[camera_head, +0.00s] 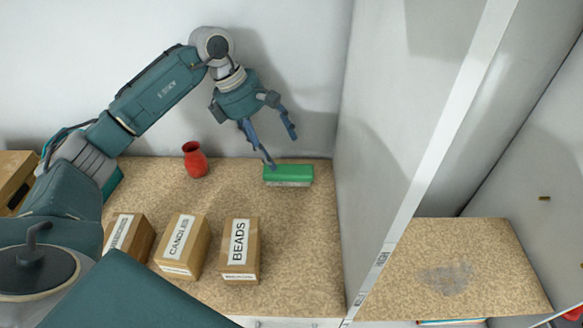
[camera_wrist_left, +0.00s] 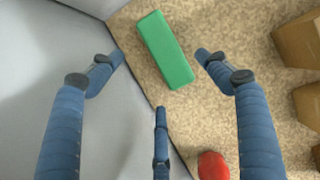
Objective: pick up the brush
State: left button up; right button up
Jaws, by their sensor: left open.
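The brush (camera_head: 289,175) has a green block on top and paler bristles below, and lies on the speckled shelf near the back wall. In the left wrist view its green top (camera_wrist_left: 166,49) lies beyond and between the spread fingers. My left gripper (camera_head: 281,152) is open and empty, above and slightly left of the brush. One fingertip looks close to the brush's left end in the head view; I cannot tell whether it touches. The left gripper (camera_wrist_left: 160,62) also shows from its own wrist. My right gripper is not in view.
A red vase (camera_head: 195,160) stands left of the brush. Boxes labelled CANDLES (camera_head: 182,247) and BEADS (camera_head: 239,250) stand in front, with another box (camera_head: 129,237) beside them. A tall grey partition (camera_head: 385,150) rises just right of the brush. The shelf between brush and boxes is clear.

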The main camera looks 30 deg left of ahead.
aim_at(286, 166)
pick_arm(q)
jog(key=shift+x, duration=0.75)
jog(key=p+x, duration=0.1)
jog(key=x, duration=0.1)
jog(key=p+x, duration=0.1)
jog(key=x, duration=0.1)
jog(key=shift+d+p, duration=0.4)
jog(key=shift+d, duration=0.05)
jog(key=shift+w+d+f, duration=0.1)
jog(key=shift+d+f, duration=0.05)
jog(key=shift+f, duration=0.55)
jog(key=c, duration=1.3)
